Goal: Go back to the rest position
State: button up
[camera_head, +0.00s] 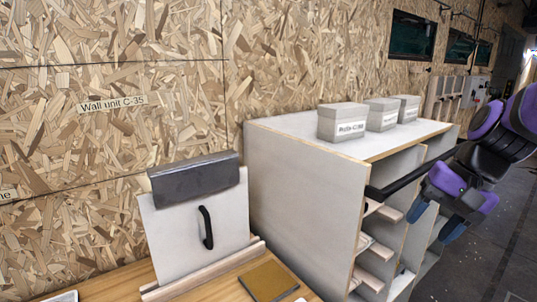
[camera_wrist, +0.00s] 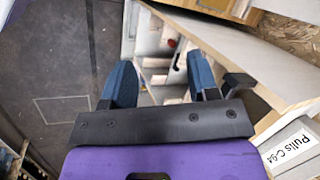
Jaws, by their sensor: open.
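My gripper (camera_head: 436,224) is at the right in the head view, in front of the open shelf side of a pale cabinet. Its two blue fingers stand apart with nothing between them. In the wrist view my gripper (camera_wrist: 161,80) is open and empty, pointing along the cabinet's shelf openings. Its fingers look close to the cabinet's front edge; I cannot tell whether anything touches. The purple arm links behind it are mine.
The cabinet (camera_head: 304,185) carries several grey boxes, one of them a labelled box (camera_head: 342,122). A white panel with a black handle (camera_head: 206,227) stands on a wooden bench at left, near a brown block (camera_head: 268,281). The dark floor (camera_wrist: 60,60) beside the cabinet looks clear.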

jog(key=s+d+r+n+t+h, duration=0.2)
jog(key=s+r+n+t+h, duration=0.2)
jog(key=s+r, duration=0.3)
jog(key=shift+s+d+n, duration=0.25)
jog(key=shift+s+n, duration=0.55)
jog(key=shift+s, duration=0.4)
